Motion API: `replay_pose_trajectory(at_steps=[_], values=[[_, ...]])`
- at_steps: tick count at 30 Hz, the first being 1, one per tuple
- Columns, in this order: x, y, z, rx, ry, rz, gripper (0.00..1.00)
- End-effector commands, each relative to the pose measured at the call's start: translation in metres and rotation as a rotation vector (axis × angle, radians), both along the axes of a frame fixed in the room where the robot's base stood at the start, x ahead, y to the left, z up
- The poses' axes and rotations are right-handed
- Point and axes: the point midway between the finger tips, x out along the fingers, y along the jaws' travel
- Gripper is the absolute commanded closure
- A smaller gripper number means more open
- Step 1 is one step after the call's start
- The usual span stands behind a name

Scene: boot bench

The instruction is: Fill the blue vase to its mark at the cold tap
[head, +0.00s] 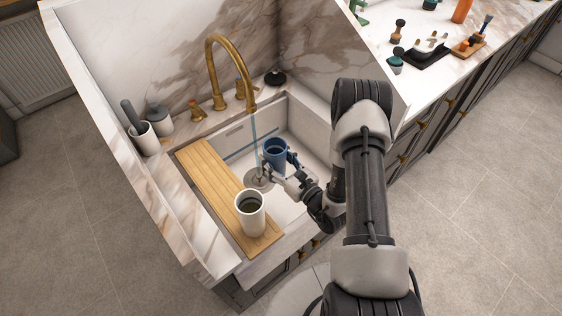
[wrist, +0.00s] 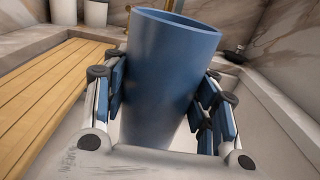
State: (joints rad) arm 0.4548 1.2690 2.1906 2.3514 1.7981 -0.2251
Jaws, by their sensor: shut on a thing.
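The blue vase (head: 275,147) is upright or nearly so over the right part of the white sink (head: 297,118). My gripper (head: 278,164) is shut on its sides; the wrist view shows a finger pad on each side of the vase (wrist: 165,75). The brass tap (head: 213,72) arches over the sink, and a thin water stream (head: 255,135) falls from its spout. The stream passes left of the vase, towards the drain (head: 258,178). Brass handles stand left (head: 196,110) and right of the spout; I cannot tell which is cold. The vase's mark and water level are not visible.
A wooden board (head: 212,180) spans the sink's left side, with a white cup (head: 250,210) holding something dark at its front end. Canisters stand on the back left ledge. A marble wall rises right of the sink, with a counter of small items beyond.

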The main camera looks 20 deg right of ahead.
Motion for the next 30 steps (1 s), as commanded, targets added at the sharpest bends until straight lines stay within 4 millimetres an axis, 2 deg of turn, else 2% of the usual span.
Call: replay_pose_trajectory(at_steps=[21,30], values=[[0.079,0.016,0.0,0.0,-0.003,0.002,0.9],[0.106,0.022,0.0,0.0,-0.002,0.001,0.9]])
